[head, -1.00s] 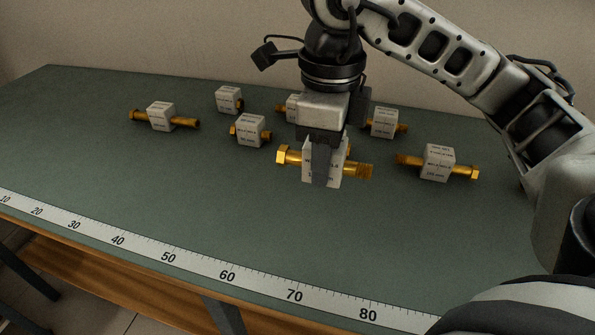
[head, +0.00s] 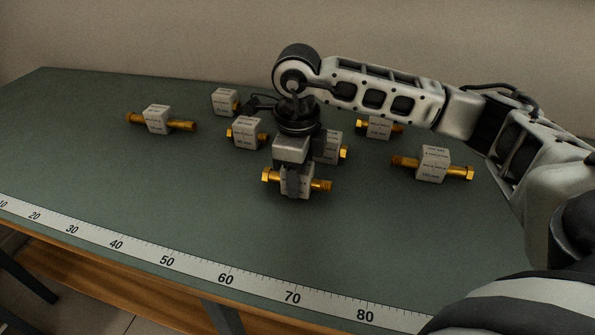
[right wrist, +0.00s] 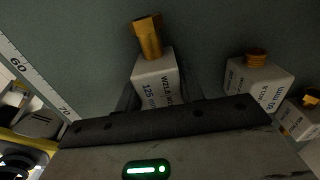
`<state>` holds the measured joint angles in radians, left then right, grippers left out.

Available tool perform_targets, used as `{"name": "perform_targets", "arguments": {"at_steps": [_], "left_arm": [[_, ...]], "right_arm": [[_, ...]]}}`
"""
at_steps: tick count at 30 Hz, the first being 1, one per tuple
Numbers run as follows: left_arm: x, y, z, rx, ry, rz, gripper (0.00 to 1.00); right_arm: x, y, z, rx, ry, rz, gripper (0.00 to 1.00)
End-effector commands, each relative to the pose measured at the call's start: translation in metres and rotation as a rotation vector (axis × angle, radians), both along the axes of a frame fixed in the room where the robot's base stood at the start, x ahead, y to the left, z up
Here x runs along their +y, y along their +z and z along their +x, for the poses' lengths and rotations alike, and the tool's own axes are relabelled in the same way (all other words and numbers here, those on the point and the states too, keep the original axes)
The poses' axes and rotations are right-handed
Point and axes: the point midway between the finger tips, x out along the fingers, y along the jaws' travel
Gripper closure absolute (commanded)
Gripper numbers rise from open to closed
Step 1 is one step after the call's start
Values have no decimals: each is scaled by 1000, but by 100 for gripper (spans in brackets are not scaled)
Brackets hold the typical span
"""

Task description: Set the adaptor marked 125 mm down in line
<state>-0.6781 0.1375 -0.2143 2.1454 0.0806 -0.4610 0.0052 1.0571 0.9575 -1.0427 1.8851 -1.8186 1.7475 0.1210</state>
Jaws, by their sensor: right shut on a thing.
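My right gripper (head: 292,188) is shut on the adaptor marked 125 mm (head: 304,182). It is a white labelled block with brass ends sticking out left and right. In the right wrist view the held adaptor (right wrist: 155,81) shows its 125 mm marking and a brass hex end towards the top of the picture. The gripper comes down on it from above. The adaptor is low over the green bench top, in front of the other adaptors; I cannot tell whether it touches the bench. My left gripper is not in view.
Other adaptors lie on the bench (head: 120,205): one at far left (head: 157,119), one at the back (head: 225,101), others near the middle (head: 247,133), close behind the gripper (head: 331,147), behind the arm (head: 378,127) and at right (head: 432,164). A scale strip (head: 195,270) runs along the front edge. Bench between is clear.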

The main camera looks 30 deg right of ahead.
Motion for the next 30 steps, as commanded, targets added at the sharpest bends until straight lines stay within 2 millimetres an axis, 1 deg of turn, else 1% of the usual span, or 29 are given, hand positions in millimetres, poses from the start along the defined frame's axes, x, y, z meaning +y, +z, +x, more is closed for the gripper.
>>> {"name": "perform_targets", "arguments": {"at_steps": [4, 8, 9, 11, 19, 22, 23, 26, 30], "left_arm": [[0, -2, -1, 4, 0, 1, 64], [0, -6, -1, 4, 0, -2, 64], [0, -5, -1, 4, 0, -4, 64], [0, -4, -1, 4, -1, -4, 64], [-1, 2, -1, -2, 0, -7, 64], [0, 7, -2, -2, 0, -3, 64], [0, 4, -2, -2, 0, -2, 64], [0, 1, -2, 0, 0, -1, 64], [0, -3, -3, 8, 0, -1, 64]], "right_arm": [[0, 0, 0, -1, -1, 1, 88], [0, -4, 0, -1, -1, 1, 88], [0, -4, 0, 0, -1, 0, 56], [0, -3, 0, 0, -1, 0, 40], [0, -2, 0, 0, -1, 0, 40], [0, 4, 0, 0, -1, 0, 40], [0, 5, 0, -2, -1, 1, 40], [0, 20, 1, -4, -1, 1, 40], [0, 51, 1, -7, 0, 2, 40]]}}
